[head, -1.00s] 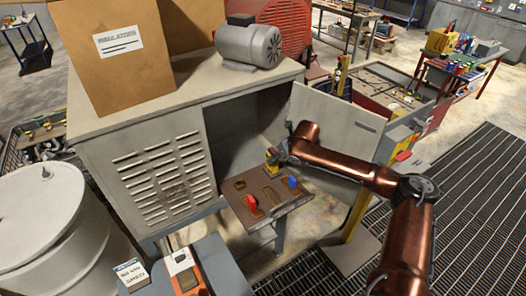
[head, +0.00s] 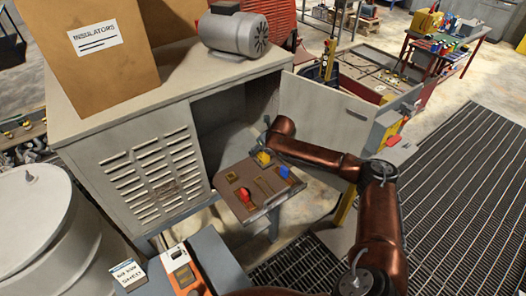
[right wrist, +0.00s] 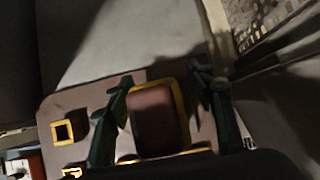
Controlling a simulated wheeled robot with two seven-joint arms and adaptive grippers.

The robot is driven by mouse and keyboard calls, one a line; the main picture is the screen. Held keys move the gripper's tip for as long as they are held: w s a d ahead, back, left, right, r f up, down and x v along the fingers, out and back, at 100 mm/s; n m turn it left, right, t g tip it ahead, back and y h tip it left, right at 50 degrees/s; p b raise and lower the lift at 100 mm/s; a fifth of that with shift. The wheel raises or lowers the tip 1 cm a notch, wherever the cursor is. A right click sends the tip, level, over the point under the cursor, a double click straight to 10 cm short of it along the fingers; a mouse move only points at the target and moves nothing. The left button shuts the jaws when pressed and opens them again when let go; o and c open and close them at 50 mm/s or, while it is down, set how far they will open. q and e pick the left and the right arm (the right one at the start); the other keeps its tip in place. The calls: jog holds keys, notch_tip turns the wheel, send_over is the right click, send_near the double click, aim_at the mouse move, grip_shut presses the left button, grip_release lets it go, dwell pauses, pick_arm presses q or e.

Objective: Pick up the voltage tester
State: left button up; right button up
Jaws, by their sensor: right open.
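A brown tray (head: 236,204) with yellow-edged slots stands before the open grey cabinet, carrying a red item (head: 245,196), a blue item (head: 284,172) and a yellow item (head: 263,158). An orange handheld device (head: 183,272) with a light face lies on a grey surface at the bottom. I cannot tell for sure which is the voltage tester. My right gripper (right wrist: 160,80) is open at the tray's far side, near the yellow item. In the right wrist view, its two dark fingers straddle a yellow-edged brown rectangle (right wrist: 158,115); contact is unclear. My left gripper is not in view.
The cabinet (head: 155,175) has its door (head: 322,108) open to the right. A cardboard box (head: 100,50) and a grey motor (head: 233,33) stand on top. A white drum (head: 35,235) is at left, and a small labelled box (head: 128,274) sits beside the orange device.

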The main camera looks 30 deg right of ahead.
grip_shut()
dwell(0.7)
